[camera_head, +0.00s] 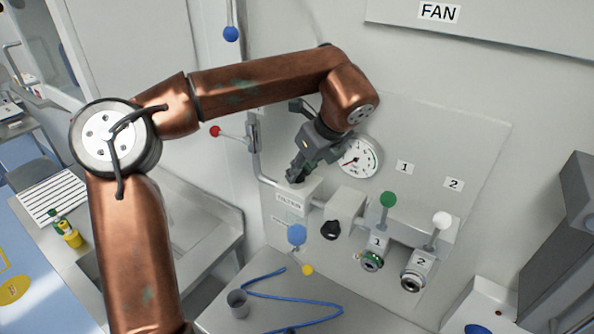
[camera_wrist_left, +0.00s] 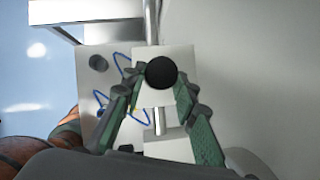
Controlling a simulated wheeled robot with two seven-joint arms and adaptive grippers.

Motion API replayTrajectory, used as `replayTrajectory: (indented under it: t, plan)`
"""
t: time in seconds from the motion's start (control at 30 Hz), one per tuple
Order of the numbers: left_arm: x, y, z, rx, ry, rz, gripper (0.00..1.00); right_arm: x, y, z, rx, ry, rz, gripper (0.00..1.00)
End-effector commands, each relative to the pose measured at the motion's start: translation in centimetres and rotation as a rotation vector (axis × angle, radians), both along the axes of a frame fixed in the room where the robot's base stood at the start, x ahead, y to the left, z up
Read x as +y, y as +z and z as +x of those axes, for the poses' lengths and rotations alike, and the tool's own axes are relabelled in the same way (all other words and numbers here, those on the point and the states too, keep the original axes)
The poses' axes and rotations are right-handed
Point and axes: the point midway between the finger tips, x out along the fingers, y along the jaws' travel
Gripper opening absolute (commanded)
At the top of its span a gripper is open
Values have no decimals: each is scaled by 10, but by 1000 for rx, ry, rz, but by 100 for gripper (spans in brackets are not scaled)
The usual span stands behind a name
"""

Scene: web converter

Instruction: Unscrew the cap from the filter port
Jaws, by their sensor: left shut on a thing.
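The filter port is a pale box (camera_head: 292,199) with a small label on the wall panel, left of the gauge. My left gripper (camera_head: 296,176) points down at the top of this box. In the left wrist view a round black cap (camera_wrist_left: 161,74) sits between the fingertips of my left gripper (camera_wrist_left: 158,82), above the pale box (camera_wrist_left: 150,98). The fingers are shut on the cap. In the head view the cap is mostly hidden by the fingers. I cannot tell how far the cap is turned. My right gripper is in neither view.
A round gauge (camera_head: 361,158) is just right of the gripper. A black knob (camera_head: 331,230), a green-ball lever (camera_head: 388,200) and a white-ball lever (camera_head: 441,220) are further right. Below, a grey cup (camera_head: 238,304) and blue hose (camera_head: 300,300) lie on a bench.

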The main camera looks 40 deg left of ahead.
Motion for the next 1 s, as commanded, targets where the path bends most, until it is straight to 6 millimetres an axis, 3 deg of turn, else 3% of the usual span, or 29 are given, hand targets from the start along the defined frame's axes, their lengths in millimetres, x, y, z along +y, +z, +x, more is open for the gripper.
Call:
replayTrajectory:
  t: [0.3,0.67,0.7,0.9,1.0]
  plan:
    - [-1,2,2,1,124,0,0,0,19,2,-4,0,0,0]
    - [0,0,2,-2,151,2,0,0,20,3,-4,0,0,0]
    - [0,0,2,-2,151,2,29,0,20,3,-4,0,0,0]
    - [0,0,2,0,150,2,42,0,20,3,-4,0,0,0]
    - [0,0,2,0,150,1,42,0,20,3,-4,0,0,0]
